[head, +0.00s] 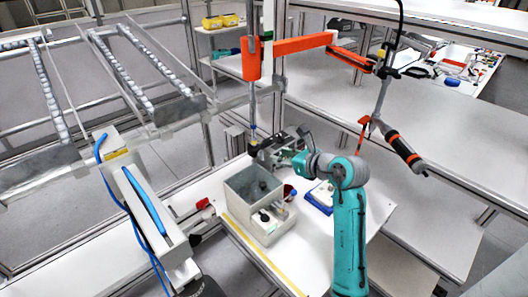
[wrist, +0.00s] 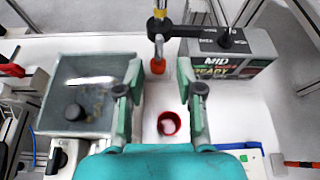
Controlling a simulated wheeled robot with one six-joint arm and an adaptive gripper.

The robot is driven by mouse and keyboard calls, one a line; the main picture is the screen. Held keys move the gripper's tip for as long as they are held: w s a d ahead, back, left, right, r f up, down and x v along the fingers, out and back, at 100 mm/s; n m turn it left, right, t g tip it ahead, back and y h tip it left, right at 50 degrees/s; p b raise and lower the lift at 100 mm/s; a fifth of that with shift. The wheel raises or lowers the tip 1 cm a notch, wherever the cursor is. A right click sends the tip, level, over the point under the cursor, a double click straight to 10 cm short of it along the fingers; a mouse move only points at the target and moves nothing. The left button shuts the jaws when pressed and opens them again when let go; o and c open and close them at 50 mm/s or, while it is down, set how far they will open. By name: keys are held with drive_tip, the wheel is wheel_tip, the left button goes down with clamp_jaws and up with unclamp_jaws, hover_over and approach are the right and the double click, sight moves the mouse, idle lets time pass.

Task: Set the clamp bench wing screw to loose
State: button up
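My gripper (wrist: 160,92) is open and empty, with its two fingers well apart in the wrist view. A grey box with a lit panel reading "MID" and "READY" (wrist: 226,72) stands ahead and to the right of the fingers. It looks like the clamp bench. A black bar handle with a round hub (wrist: 225,38) lies across its top, pointing left. It may be the wing screw. Small labels beside it are hard to read. My gripper is apart from the handle. In the head view my gripper (head: 284,152) is over the table's far side and partly hides this area.
A grey open bin (head: 252,190) stands to the left. A small box with black knobs (head: 270,222) is in front of it. A red cup (wrist: 169,123) shows between my fingers. An orange-tipped rod (wrist: 158,64) hangs ahead. A blue-edged tray (head: 319,197) lies to the right.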

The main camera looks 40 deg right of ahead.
sight(261, 155)
drive_tip(key=x, duration=0.8)
drive_tip(key=shift+w, duration=0.3)
drive_tip(key=shift+f, duration=0.1)
clamp_jaws()
